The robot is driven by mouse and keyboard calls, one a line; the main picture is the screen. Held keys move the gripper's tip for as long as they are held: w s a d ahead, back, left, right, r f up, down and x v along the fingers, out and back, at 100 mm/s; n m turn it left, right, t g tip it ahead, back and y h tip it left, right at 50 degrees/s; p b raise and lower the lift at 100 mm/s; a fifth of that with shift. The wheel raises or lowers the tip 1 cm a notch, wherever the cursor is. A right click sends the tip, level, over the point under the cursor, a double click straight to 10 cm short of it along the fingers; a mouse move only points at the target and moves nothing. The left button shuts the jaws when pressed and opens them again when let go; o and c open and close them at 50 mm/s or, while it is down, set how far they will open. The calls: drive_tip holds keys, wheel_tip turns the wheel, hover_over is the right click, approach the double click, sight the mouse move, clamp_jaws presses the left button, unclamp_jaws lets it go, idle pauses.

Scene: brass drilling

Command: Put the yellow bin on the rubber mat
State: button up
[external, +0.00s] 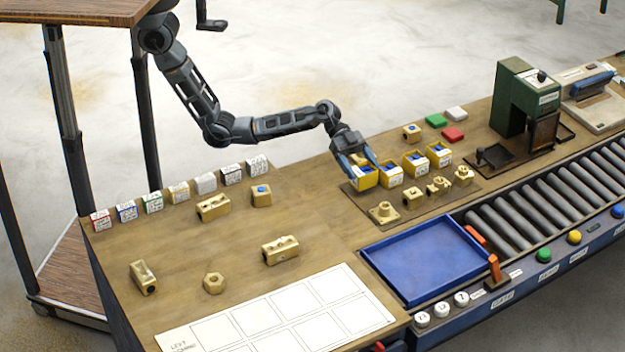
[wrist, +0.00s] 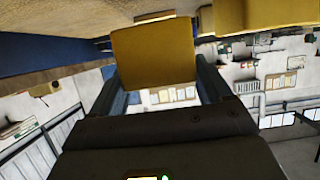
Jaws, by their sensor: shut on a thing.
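A yellow bin (external: 367,180) with a white label and blue contents is between my gripper's fingers, at the left end of a row of yellow bins. My gripper (external: 359,164) is shut on it. In the wrist view the bin (wrist: 153,55) fills the space between the two fingers of the gripper (wrist: 157,84). The dark mat (external: 372,204) lies on the bench, and the held bin shows over its back left part. I cannot tell whether the bin touches it.
Two nearby yellow bins (external: 391,174) (external: 415,164) and another (external: 439,154) stand right of the held bin. Several brass parts (external: 412,197) stand in front. A blue tray (external: 425,262) is nearer the front.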

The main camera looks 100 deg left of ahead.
sight(360, 174)
drive_tip(key=shift+f, duration=1.65)
drive_tip(key=shift+f, duration=0.15)
drive_tip(key=o, duration=1)
drive_tip(key=shift+r, duration=0.2)
drive_tip(key=v, duration=1.2)
drive_tip(key=shift+b, duration=0.35)
